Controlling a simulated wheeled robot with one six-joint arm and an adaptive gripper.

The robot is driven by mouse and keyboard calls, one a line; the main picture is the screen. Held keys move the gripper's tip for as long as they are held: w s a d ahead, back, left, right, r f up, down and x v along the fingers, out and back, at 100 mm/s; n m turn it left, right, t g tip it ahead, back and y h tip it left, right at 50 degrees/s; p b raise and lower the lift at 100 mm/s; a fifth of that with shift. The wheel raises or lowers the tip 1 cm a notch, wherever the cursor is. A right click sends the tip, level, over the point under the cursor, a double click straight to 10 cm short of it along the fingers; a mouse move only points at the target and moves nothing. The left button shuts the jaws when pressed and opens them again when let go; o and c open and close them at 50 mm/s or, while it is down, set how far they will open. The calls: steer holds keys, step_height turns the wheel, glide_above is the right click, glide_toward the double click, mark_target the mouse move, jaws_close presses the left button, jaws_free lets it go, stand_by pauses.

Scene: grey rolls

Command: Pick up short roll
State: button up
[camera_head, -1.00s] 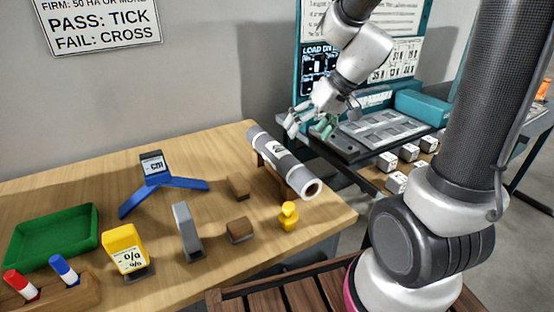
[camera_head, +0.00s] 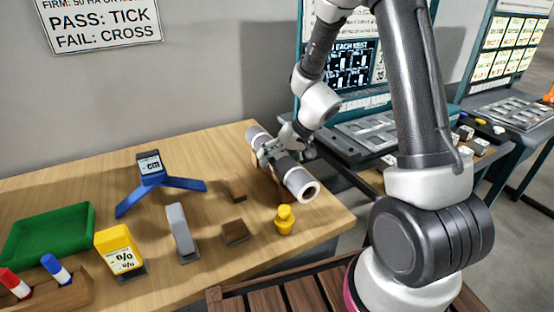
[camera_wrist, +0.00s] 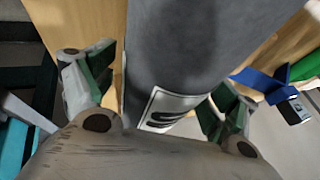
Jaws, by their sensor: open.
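The grey roll (camera_head: 296,178) has a white end with a hole and lies at the right side of the wooden table, on a wooden support mostly hidden behind it. My gripper (camera_head: 272,154) is at the roll's middle, coming from above. In the wrist view the grey roll (camera_wrist: 185,60) runs between the two fingers of my gripper (camera_wrist: 160,95), with a white label close to the palm. The fingers stand open on either side of the roll. I cannot tell whether they touch it.
A yellow weight-like piece (camera_head: 284,219) and brown blocks (camera_head: 235,232) stand near the roll. A grey upright block (camera_head: 181,232), a yellow display (camera_head: 119,252), a blue-legged gauge (camera_head: 152,178) and a green tray (camera_head: 48,238) are further left. A teal station (camera_head: 350,95) stands behind right.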

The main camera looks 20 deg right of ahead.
steer(key=c, duration=1.3)
